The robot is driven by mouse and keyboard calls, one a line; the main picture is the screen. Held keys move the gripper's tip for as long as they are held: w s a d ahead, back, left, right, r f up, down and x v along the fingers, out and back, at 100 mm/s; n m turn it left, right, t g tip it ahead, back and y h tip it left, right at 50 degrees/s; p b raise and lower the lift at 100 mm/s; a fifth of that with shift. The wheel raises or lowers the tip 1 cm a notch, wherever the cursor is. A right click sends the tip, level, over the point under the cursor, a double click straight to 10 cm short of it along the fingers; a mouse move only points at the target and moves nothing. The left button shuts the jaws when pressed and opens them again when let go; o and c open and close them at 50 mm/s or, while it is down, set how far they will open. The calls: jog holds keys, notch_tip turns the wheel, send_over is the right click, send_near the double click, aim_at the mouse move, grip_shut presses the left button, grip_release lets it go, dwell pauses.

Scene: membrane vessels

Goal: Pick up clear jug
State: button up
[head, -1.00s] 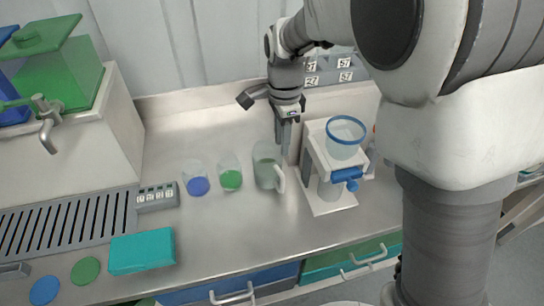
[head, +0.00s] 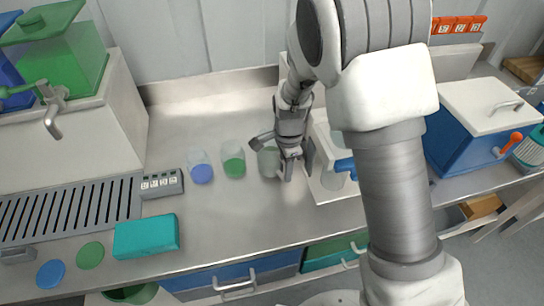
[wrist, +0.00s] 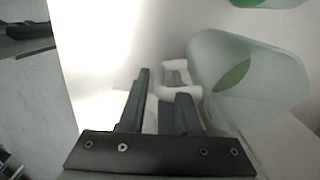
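The clear jug (head: 268,161) stands upright on the metal counter, to the right of two clear beakers. In the wrist view the jug (wrist: 255,85) is at the right, with a green patch inside and its pale handle (wrist: 182,93) pointing toward my fingers. My gripper (head: 286,172) is low at the jug's right side, by the handle. In the wrist view my gripper (wrist: 160,88) is open, with a gap between its fingers. The handle overlaps the right finger near its tip; I cannot tell whether they touch.
Beakers with blue (head: 201,172) and green (head: 233,166) contents stand left of the jug. A white stand with a blue part (head: 345,166) is close on the right, partly hidden by my arm. A teal box (head: 146,236) lies front left. The counter in front of the jug is clear.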

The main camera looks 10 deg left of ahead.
jog(key=shift+f, duration=0.75)
grip_shut()
jog(key=shift+r, duration=0.1)
dwell(0.8)
